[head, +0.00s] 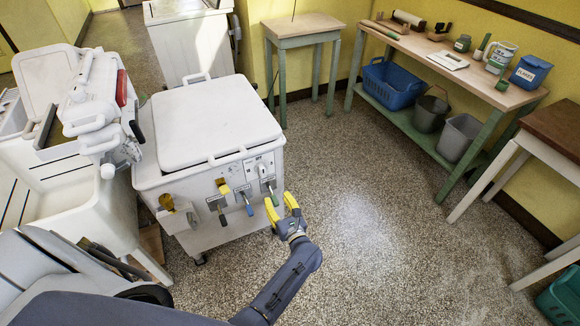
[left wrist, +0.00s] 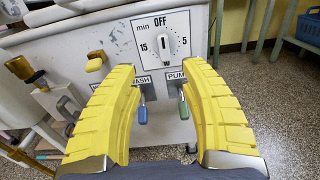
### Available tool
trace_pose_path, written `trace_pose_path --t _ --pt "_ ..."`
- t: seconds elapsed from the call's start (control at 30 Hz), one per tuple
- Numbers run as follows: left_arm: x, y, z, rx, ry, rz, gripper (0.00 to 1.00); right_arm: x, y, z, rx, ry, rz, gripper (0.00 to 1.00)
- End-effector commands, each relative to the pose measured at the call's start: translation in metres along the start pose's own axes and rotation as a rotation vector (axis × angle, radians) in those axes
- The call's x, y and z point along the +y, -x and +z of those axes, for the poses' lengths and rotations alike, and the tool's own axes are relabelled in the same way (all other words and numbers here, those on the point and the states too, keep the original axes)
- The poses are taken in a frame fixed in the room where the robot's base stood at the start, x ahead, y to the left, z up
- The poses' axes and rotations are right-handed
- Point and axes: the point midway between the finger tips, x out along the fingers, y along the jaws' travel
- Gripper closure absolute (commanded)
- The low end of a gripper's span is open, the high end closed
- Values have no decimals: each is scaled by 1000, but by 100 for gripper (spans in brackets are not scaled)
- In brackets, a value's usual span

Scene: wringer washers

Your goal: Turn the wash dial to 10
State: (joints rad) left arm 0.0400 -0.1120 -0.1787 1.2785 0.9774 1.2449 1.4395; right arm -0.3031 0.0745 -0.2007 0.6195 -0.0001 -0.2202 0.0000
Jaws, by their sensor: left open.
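The wash dial (left wrist: 166,43) is a round knob on a white plate on the washer's front panel, marked OFF at top, 15 at left and 5 at right. Its grip stands about upright; which end points is too small to tell. The dial also shows in the head view (head: 263,169), on the white washer (head: 215,125). My left gripper (head: 280,200) has yellow fingers, open and empty, in front of the panel's right corner, below the dial. In the left wrist view, the fingers (left wrist: 158,68) frame the dial's lower area, apart from it. My right gripper is not in view.
Below the dial hang a blue WASH lever (left wrist: 142,113) and a green PUMP lever (left wrist: 183,109), showing between my fingers. A wringer (head: 95,110) and white tub stand left. A bench (head: 450,65) with containers runs along the back right.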

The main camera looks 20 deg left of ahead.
Motion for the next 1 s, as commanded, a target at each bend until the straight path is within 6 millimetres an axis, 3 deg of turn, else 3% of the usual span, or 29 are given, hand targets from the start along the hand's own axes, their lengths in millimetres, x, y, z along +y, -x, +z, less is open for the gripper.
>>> trace_pose_path --t 0.27,1.0 --pt "3 -17 4 8 61 28 56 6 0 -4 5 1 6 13" --pt "6 -144 3 7 57 25 56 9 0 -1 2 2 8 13"
